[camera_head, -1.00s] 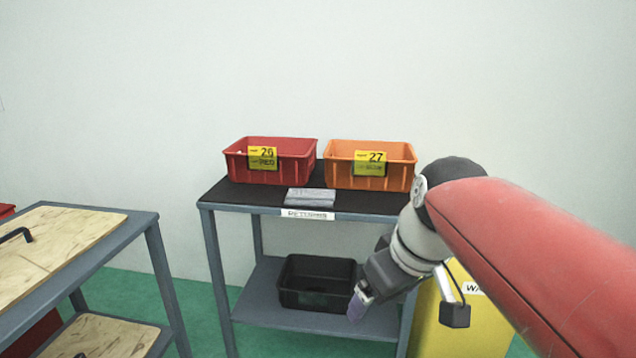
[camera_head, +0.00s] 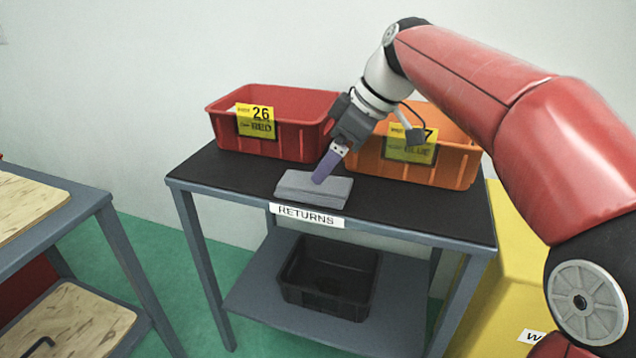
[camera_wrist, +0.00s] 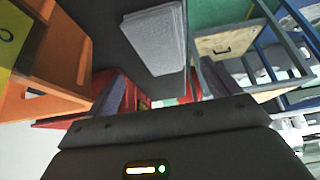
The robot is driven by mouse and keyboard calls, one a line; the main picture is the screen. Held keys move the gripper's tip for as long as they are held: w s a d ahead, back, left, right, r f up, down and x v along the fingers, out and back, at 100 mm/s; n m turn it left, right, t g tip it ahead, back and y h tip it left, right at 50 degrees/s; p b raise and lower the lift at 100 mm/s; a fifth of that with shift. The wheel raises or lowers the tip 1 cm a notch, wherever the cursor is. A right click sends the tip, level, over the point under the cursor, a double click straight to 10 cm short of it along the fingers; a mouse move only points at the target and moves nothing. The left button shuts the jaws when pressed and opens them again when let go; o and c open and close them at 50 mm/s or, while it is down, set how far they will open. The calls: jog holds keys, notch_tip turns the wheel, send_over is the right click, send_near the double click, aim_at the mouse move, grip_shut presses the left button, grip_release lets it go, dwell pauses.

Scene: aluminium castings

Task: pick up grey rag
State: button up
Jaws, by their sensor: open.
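The grey rag (camera_head: 300,190) lies folded flat near the front edge of the returns table (camera_head: 240,180), behind its label. It also shows in the wrist view (camera_wrist: 156,38) as a pale grey rectangle on the dark table top. My gripper (camera_head: 322,178) points down at the rag from above, with its purple fingers over the rag's right part. The fingers (camera_wrist: 124,100) stand apart in the wrist view with nothing between them. I cannot tell whether the fingertips touch the rag.
A red bin (camera_head: 290,140) labelled 26 stands at the back left of the table. An orange bin (camera_head: 440,168) stands close to the right of my gripper. A black bin (camera_head: 330,300) sits on the lower shelf. A plywood-topped table (camera_head: 75,215) stands at the left.

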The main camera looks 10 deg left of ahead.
aim_at(314, 188)
jog(key=x, duration=0.6)
jog(key=shift+s+d+f+b, duration=0.15)
jog(key=shift+s+b, duration=0.05)
jog(key=shift+b, duration=0.15)
jog(key=c, duration=1.1)
